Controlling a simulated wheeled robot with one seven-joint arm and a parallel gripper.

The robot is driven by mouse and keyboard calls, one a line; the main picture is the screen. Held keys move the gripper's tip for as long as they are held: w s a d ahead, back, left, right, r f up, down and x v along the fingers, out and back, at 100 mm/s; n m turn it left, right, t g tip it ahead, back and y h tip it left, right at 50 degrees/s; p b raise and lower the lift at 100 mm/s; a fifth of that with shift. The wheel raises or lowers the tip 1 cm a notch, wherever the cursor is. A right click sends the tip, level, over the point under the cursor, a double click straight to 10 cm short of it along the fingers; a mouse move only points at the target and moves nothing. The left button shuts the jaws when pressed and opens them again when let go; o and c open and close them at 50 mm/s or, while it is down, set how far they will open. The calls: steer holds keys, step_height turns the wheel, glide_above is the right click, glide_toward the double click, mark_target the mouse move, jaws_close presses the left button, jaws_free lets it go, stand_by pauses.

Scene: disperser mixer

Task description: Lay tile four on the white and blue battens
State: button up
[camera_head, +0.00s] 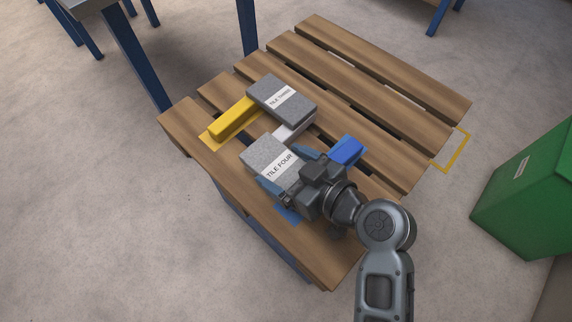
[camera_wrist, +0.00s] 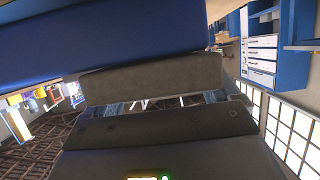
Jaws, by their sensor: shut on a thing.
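Tile four (camera_head: 268,158) is a grey slab with a white label. My gripper (camera_head: 289,170) is shut on it by its near-right part and holds it about level. The white batten (camera_head: 297,128) shows beyond the tile's far edge; the rest is hidden. The blue batten (camera_head: 347,151) runs under my gripper, which hides its middle. In the wrist view, the tile's grey edge (camera_wrist: 155,82) lies close against a large blue surface, likely the blue batten (camera_wrist: 100,38). I cannot tell whether the tile touches the battens.
Tile three (camera_head: 282,98) lies across the yellow batten (camera_head: 233,119) and the white one, close to tile four. All stand on a slatted wooden pallet (camera_head: 385,85). A green bin (camera_head: 530,190) stands at the right. The pallet's far right part is bare.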

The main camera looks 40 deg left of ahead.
steer(key=o, duration=1.2)
steer(key=shift+r+p, duration=0.35)
steer(key=shift+p, duration=0.1)
steer(key=v, duration=1.2)
steer(key=shift+f+p, duration=0.15)
steer(key=shift+p, duration=0.15)
